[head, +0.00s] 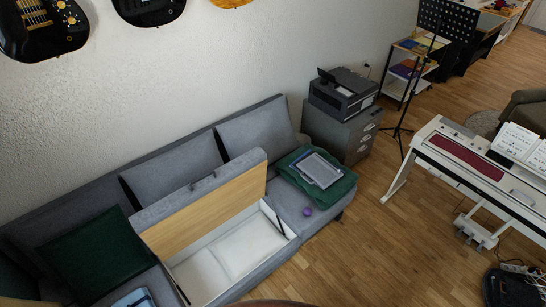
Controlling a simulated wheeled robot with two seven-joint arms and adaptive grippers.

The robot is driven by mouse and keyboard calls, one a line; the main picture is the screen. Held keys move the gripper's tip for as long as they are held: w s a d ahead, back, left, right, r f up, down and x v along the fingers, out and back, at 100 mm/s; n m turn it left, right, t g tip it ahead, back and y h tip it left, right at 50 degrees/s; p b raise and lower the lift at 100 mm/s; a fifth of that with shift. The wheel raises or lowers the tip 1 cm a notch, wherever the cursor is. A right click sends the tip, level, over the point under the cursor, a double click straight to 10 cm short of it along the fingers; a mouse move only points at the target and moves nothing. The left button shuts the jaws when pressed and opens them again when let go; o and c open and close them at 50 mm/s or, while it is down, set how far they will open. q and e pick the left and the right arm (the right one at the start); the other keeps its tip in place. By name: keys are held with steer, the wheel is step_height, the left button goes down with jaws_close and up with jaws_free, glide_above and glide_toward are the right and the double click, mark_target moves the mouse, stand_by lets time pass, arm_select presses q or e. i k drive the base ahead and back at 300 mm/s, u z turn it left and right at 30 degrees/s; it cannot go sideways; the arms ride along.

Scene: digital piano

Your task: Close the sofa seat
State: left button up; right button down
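The grey sofa (172,160) stands along the wall. Its middle seat (203,212) is raised and tilted back toward the backrest, with its wooden underside facing out. A small dark handle (203,183) shows on the seat's upper edge. Below it the white storage box (228,252) is open, with pale contents or panels in it. A dark strut (280,222) shows at the right end of the opening. Neither gripper is in the head view.
A green cushion (92,247) lies left; a green folded cloth (333,186), grey device (317,169) and purple ball (307,211) lie on the right seat. A cabinet with a printer (345,92) stands beside the sofa. A piano (480,165) is right. Wooden floor (385,245) is free in front.

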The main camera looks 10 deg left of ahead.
mark_target(167, 226)
steer(key=z, duration=0.65)
steer(key=i, duration=0.95)
steer(key=u, duration=3.1)
